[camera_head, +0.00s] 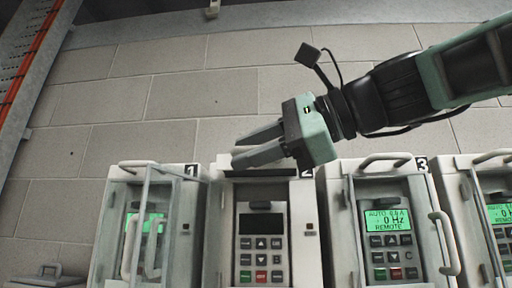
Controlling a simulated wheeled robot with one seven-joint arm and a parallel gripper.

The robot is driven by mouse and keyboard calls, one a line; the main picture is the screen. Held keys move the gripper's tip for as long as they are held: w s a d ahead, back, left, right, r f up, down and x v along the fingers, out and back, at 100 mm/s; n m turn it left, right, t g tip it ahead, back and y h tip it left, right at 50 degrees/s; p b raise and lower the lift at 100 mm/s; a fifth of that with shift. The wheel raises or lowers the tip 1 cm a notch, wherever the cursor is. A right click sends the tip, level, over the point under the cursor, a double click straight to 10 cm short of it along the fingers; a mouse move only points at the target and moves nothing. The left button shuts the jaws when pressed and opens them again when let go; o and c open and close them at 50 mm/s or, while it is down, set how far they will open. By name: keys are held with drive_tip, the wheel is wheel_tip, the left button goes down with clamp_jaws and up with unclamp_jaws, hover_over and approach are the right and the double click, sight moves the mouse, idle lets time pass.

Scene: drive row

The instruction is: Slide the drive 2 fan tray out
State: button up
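Drive 2 (219,240) is the pale cabinet in the middle, with a dark blank display and a keypad on its front. A "2" label sits at its top right. A dark strip (262,173) runs across the top of its front. I cannot make out the fan tray separately; the top of the drive is partly covered by my gripper. My gripper (235,152) reaches in from the right, its two grey fingers pointing left over the top of drive 2. A narrow gap shows between the fingers, with nothing seen in it. Contact with the drive cannot be told.
Drive 1 (190,230) stands left and drive 3 (335,235) right, both with lit green displays, top handles and front bars. Another lit drive (485,190) is at the right edge. A block wall (190,95) is behind. An orange cable (38,45) runs at upper left.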

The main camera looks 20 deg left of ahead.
idle(0.3)
drive_tip(key=b+v, duration=0.6)
drive_tip(key=v, duration=1.1)
drive_tip(key=shift+d, duration=0.15)
drive_tip(key=shift+r, duration=0.15)
